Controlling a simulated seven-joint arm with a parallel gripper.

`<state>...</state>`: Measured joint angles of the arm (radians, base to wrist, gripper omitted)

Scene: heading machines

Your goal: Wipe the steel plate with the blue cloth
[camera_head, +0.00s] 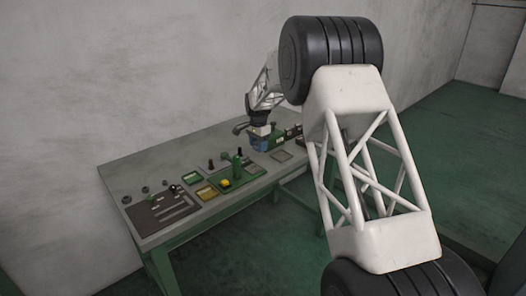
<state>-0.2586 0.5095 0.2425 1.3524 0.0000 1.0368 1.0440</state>
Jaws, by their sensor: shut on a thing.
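My gripper (260,130) is at the far side of the workbench, pointing down. It is shut on the blue cloth (259,144), which shows as a small blue patch beneath the fingers. Whether the cloth touches the bench cannot be told at this size. A small flat grey square (281,156), which looks like the steel plate, lies just to the right of and nearer than the cloth. The cloth appears beside the plate, not on it. The fingertips are too small to make out clearly.
Green and dark items sit right behind the gripper. A wall bounds the bench's back; its back-left surface is clear.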

